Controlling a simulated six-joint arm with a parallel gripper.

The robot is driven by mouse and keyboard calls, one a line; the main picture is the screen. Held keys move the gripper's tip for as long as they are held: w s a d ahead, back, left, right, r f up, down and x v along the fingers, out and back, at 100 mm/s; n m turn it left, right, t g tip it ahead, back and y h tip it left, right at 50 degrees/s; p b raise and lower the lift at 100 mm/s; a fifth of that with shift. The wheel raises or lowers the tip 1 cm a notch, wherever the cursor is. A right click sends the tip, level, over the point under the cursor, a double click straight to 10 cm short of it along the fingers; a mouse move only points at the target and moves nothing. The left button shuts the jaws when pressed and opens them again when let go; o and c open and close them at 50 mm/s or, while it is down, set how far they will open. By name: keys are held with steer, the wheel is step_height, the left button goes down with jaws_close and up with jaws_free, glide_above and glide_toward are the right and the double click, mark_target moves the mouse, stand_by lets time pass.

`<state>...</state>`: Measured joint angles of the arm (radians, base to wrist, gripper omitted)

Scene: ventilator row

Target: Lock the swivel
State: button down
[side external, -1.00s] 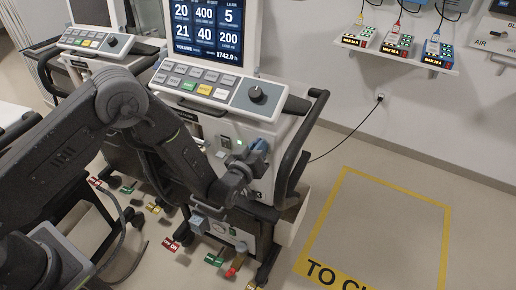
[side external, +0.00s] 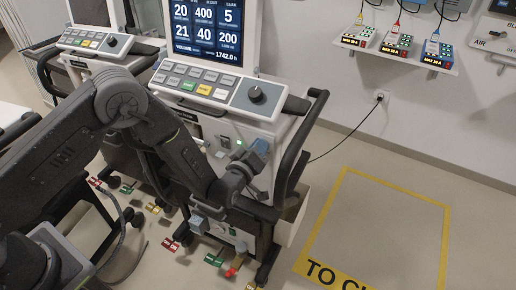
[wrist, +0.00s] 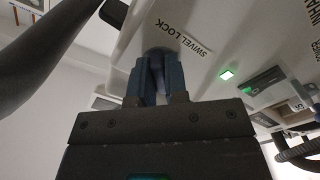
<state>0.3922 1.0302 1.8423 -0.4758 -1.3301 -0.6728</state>
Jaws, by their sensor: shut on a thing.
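The swivel lock is on the ventilator (side external: 225,125), marked by a white "SWIVEL LOCK" label (wrist: 183,38) in the wrist view. A dark rounded part (wrist: 157,52), which seems to be the lock's knob, shows at the tips of my gripper (wrist: 158,75). The blue-grey fingers are close together around it, shut on it, and hide most of it. In the side view my gripper (side external: 260,147) is against the ventilator's front, below the control panel. The knob itself is hidden there, and its exact turn cannot be told.
A lit green indicator (wrist: 227,74) is right of the label. A dark handle (side external: 300,135) runs along the ventilator's right side. Colored caster pedals (side external: 213,260) are near the floor. A yellow-marked floor area (side external: 380,225) at right is empty.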

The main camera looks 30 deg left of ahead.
steer(key=c, duration=1.1)
jaws_free()
steer(key=shift+c, duration=0.2)
steer(key=s, duration=1.3)
steer(key=shift+s+d, duration=0.4)
steer(key=shift+d, duration=0.05)
